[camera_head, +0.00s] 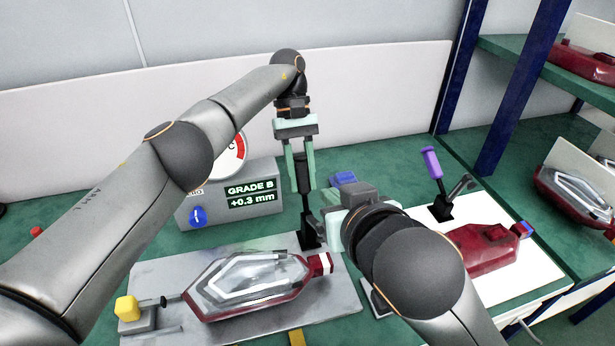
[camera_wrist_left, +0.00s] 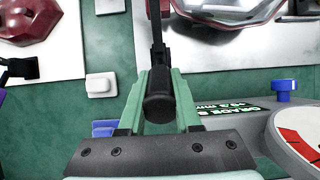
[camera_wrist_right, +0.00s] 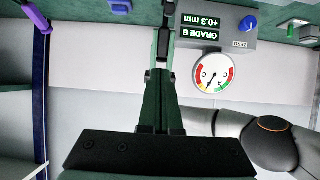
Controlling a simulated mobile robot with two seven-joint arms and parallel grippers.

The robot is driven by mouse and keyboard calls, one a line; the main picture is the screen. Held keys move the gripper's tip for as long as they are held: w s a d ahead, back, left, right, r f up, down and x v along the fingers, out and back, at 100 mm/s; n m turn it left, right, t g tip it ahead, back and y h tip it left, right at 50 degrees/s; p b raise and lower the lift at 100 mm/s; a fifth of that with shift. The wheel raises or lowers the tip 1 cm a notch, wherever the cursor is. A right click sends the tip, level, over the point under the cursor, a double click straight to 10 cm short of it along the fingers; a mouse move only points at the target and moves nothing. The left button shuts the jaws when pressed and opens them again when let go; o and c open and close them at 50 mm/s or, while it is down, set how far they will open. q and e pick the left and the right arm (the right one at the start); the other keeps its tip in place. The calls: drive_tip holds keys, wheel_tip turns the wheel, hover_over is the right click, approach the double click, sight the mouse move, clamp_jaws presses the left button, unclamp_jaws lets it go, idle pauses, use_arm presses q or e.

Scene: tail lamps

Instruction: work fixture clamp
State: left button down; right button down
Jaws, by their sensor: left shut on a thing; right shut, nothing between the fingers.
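A grey fixture plate (camera_head: 345,290) bears a red-and-clear tail lamp (camera_head: 250,285). A black clamp (camera_head: 309,232) stands upright at the plate's back edge, beside the lamp's right end. My left gripper (camera_head: 303,185) points down from above and is shut on the clamp's black handle; the handle end (camera_wrist_left: 158,106) shows between its fingers in the left wrist view. My right gripper (camera_head: 325,220) is just right of the clamp, partly hidden by its own arm. In the right wrist view its fingers (camera_wrist_right: 162,50) are together and empty; whether they touch the clamp is unclear.
A gauge box (camera_head: 262,205) reading "GRADE B +0.3 mm" stands behind the plate. A yellow knob (camera_head: 127,308) is at the plate's left. A second clamp with a purple handle (camera_head: 432,163) stands by a red lamp (camera_head: 485,248) on a white board (camera_head: 520,275). Shelving is at right.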

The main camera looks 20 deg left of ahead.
sight(304, 174)
drive_tip(key=x, duration=1.3)
drive_tip(key=shift+a+f, duration=0.2)
drive_tip(key=shift+a, duration=0.2)
drive_tip(key=shift+w, duration=0.1)
use_arm(q)
drive_tip(key=shift+d+r, duration=0.1)
drive_tip(key=shift+d, duration=0.1)
use_arm(e)
drive_tip(key=shift+w+a+f, duration=0.2)
drive_tip(key=shift+w, duration=0.4)
use_arm(q)
drive_tip(key=c, duration=1.1)
unclamp_jaws()
drive_tip(key=o, duration=0.5)
drive_tip(key=shift+a, duration=0.15)
use_arm(e)
drive_tip(key=shift+a, duration=0.15)
drive_tip(key=shift+s, duration=0.1)
drive_tip(key=shift+s, duration=0.1)
